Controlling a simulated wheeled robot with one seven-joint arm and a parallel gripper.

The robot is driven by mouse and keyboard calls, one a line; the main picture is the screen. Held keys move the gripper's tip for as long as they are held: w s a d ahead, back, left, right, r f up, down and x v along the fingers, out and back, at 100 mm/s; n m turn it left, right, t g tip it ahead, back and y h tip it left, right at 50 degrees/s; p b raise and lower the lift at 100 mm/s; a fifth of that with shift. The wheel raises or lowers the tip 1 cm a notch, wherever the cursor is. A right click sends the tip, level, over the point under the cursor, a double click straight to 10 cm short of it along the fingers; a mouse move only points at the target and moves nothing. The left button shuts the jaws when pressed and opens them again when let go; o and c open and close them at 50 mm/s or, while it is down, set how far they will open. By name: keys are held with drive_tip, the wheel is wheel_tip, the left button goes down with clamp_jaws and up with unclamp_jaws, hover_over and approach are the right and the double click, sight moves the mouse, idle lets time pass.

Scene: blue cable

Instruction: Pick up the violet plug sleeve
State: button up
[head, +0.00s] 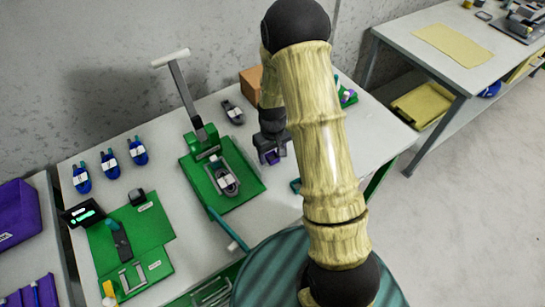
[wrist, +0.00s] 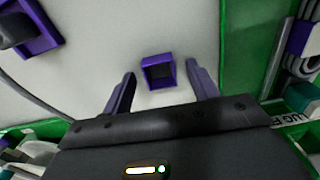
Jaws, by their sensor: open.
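The violet plug sleeve (wrist: 158,72) is a small square hollow piece with a dark inside. In the wrist view it lies on the pale table top, between and slightly beyond my two fingertips, apart from both. My gripper (wrist: 160,70) is open and empty, with one finger on each side of it. In the head view my gripper (head: 271,158) hangs over the table to the right of the green fixture, with a bit of violet at its fingers. I cannot tell there which part is sleeve and which is finger.
A green fixture (head: 246,183) with an upright lever stands left of my gripper. Another violet piece with a dark part (wrist: 36,38) is at the wrist view's upper left. A brown box (head: 251,80) is behind. Blue connectors (head: 109,163) lie at left.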

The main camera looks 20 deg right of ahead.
drive_tip(key=c, duration=1.1)
drive_tip(key=shift+o, duration=0.2)
drive_tip(key=shift+r, duration=0.15)
wheel_tip(320, 180, up, 10)
drive_tip(key=shift+a+f, duration=0.1)
drive_tip(key=shift+f, duration=0.15)
